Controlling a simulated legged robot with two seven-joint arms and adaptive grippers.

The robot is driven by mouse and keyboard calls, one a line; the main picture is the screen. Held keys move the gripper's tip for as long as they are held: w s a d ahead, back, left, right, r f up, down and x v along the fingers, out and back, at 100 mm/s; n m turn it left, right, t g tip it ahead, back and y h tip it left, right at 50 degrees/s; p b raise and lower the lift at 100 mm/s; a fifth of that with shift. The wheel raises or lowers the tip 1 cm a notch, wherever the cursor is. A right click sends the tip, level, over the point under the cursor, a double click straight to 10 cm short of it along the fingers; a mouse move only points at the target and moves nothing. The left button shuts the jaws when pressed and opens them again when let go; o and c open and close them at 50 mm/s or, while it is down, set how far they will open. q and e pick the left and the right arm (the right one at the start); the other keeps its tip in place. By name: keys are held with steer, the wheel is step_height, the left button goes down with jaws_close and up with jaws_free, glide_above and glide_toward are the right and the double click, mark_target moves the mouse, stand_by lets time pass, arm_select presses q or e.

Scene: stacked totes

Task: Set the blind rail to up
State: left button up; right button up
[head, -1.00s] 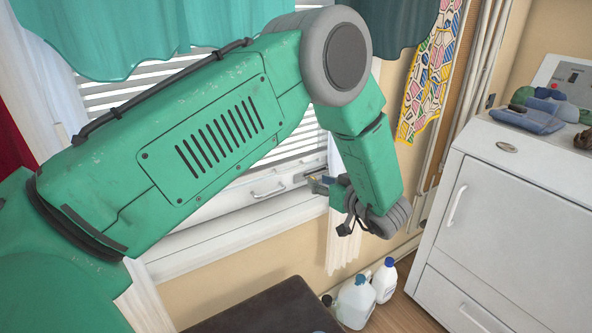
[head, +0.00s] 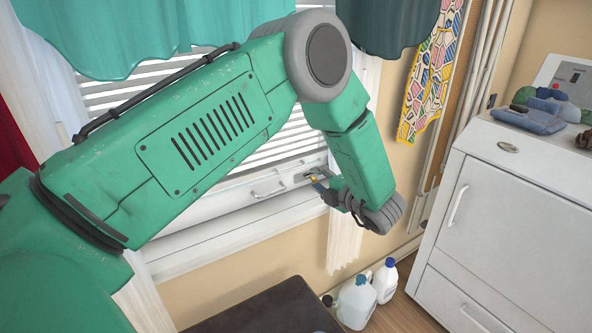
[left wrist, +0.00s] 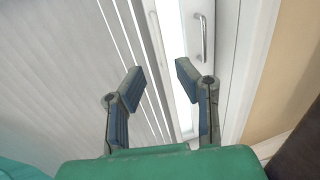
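The white slatted blind (head: 290,148) hangs in the window behind my left arm, which hides much of it. In the left wrist view the slats (left wrist: 65,70) fill the left side. The blind's bottom rail (left wrist: 156,50) runs down the picture beside a bright gap. My left gripper (head: 318,180) is at the lower right of the window, by the sash. In the left wrist view its two fingers (left wrist: 160,78) are apart, with the rail line showing between the tips. I cannot tell whether the rail lies within their reach. My right gripper is not in view.
The white window sash has a metal handle (head: 268,190), close to my left gripper. A teal curtain (head: 130,35) hangs above. White jugs (head: 357,302) stand on the floor below. A white cabinet (head: 510,215) is at the right, and a dark surface (head: 265,310) in front.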

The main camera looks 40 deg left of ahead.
mark_target(295, 168)
arm_select(q)
steer(key=b+x, duration=0.1)
steer(key=x, duration=1)
steer(key=shift+w+a+f, duration=0.1)
steer(key=shift+a, duration=0.1)
jaws_close()
